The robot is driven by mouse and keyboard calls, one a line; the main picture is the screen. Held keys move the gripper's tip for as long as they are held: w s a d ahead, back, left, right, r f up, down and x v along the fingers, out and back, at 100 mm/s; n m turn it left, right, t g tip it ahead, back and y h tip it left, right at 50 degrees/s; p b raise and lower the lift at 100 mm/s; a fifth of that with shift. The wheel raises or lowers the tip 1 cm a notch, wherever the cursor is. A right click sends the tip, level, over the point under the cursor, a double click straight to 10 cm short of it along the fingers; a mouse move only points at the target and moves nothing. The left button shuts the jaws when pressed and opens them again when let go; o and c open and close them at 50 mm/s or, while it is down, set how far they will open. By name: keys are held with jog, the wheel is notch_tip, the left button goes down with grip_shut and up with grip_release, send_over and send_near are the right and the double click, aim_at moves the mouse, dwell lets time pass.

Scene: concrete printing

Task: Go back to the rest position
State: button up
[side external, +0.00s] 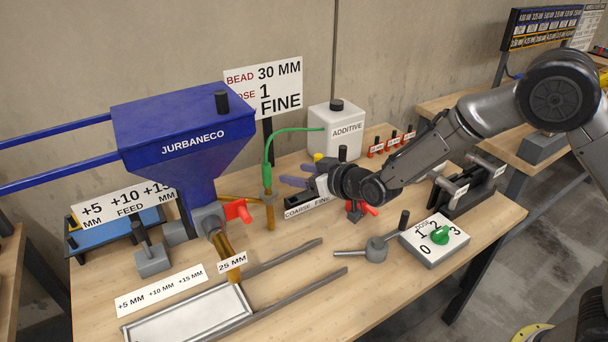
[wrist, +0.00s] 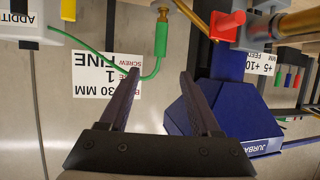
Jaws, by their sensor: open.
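My gripper (side external: 283,175) is in the air above the middle of the bench, reaching in from the right, with its purple fingers pointing left toward the blue hopper (side external: 180,125). The fingers are apart with nothing between them. In the wrist view my gripper (wrist: 161,78) also shows open and empty, with the hopper (wrist: 228,115) beyond the right finger and a green hose (wrist: 158,50) ahead of the fingertips. A coarse/fine labelled block (side external: 300,209) is below my gripper; the wrist hides part of it.
A white additive canister (side external: 336,135) stands behind my gripper. A sign (side external: 275,90) reads bead 30 mm, 1, fine. A dose box (side external: 434,242) with a green knob sits at the front right, beside a grey lever (side external: 376,249). Rails and a tray (side external: 190,318) lie at the front.

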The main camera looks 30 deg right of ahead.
jog(key=s+d+r+t, duration=0.1)
jog(key=d+r, duration=0.1)
jog(key=r, duration=0.3)
jog(key=d+r+m+t, duration=0.1)
jog(key=d+r, duration=0.1)
jog(key=r, duration=0.4)
jog(key=s+d+r+t, duration=0.1)
jog(key=d+r, duration=0.2)
jog(key=r, duration=0.2)
jog(key=s+d+r+g+h, duration=0.1)
jog(key=s+d+r, duration=0.5)
jog(key=s, duration=0.4)
jog(key=s+d+f+g, duration=0.1)
jog(key=s+f+g, duration=0.2)
jog(key=s, duration=0.6)
jog(key=s+d+f+m+g+h, duration=0.1)
jog(key=s+f+g, duration=0.2)
jog(key=s, duration=0.6)
jog(key=s+d+f+g, duration=0.2)
jog(key=s+f, duration=0.4)
jog(key=s, duration=0.4)
jog(key=shift+g+h, duration=0.4)
jog(key=shift+g, duration=0.4)
